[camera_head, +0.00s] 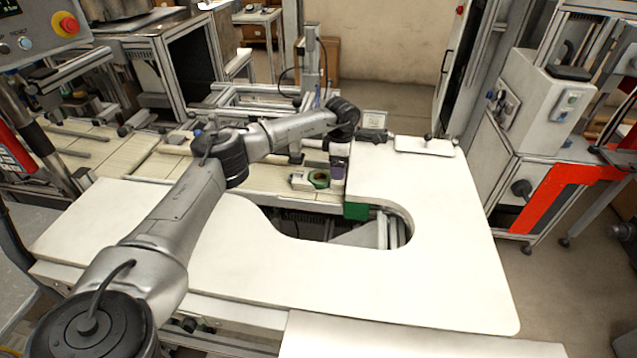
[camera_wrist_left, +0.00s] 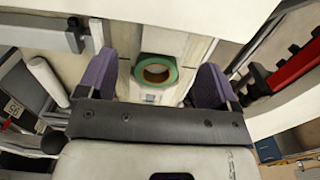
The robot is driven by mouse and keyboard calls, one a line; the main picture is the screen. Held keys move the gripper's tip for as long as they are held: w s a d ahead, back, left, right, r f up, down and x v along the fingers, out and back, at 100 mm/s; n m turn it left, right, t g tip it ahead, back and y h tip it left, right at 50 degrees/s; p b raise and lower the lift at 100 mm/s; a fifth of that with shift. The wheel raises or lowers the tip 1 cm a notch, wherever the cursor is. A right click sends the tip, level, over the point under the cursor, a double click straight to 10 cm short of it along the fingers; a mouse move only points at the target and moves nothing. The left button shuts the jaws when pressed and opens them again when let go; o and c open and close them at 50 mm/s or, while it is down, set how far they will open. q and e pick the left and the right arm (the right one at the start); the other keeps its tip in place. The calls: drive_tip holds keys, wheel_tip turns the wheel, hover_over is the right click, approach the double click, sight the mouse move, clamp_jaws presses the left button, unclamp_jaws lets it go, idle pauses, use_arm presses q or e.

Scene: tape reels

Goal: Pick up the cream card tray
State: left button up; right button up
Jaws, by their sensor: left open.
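A small cream card tray (camera_head: 301,182) sits on the slatted conveyor behind the white table, with a green tape reel (camera_head: 319,179) on or against it. In the left wrist view the green reel (camera_wrist_left: 157,71) lies between my fingers, with a pale tray part bearing a small label (camera_wrist_left: 150,97) below it. My left gripper (camera_head: 338,172) points down just right of the tray in the head view. Its two purple fingers (camera_wrist_left: 155,82) are spread wide apart and hold nothing. I cannot tell its exact height above the tray. My right gripper is not in view.
The white table (camera_head: 440,260) has a rounded cut-out in front of the conveyor. A green block (camera_head: 356,211) is at the cut-out's edge. A white flat tray (camera_head: 425,146) lies at the table's back right. The table's right side is clear.

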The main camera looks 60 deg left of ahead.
use_arm(q)
drive_tip(key=shift+s+d+f+b, duration=0.1)
drive_tip(key=shift+f+b, duration=0.3)
drive_tip(key=shift+f, duration=0.95)
drive_tip(key=shift+s+d+f+b, duration=0.1)
drive_tip(key=shift+f+b, duration=0.25)
drive_tip(key=shift+f, duration=0.95)
drive_tip(key=shift+w, duration=0.1)
drive_tip(key=shift+c, duration=0.5)
drive_tip(key=shift+c, duration=0.6)
drive_tip(key=c, duration=0.9)
drive_tip(key=shift+r, duration=0.1)
